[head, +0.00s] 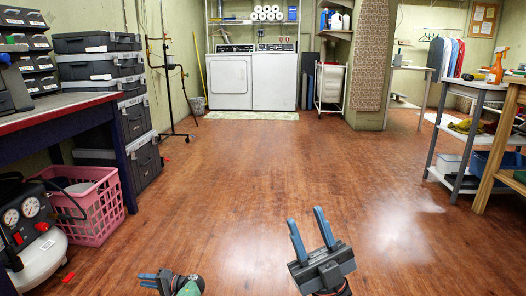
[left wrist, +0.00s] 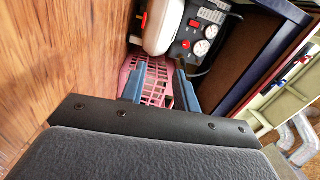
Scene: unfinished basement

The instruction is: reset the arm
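My left gripper (head: 150,279) is low at the bottom edge of the head view, left of centre, over the wooden floor. Its two blue fingers also show in the left wrist view (left wrist: 160,85), apart with nothing held between them; a pink basket shows behind them. My right gripper (head: 310,230) is at the bottom right of centre in the head view, its blue fingers pointing up and forward. They stand apart with only floor visible between them. Most of both arms is out of view.
The pink basket (head: 98,208) and an air compressor (head: 36,240) stand at the left by a workbench (head: 62,112). Stacked toolboxes (head: 140,120) are behind. Shelving tables (head: 462,128) stand at the right. A washer and dryer (head: 274,82) are at the back. The middle floor is clear.

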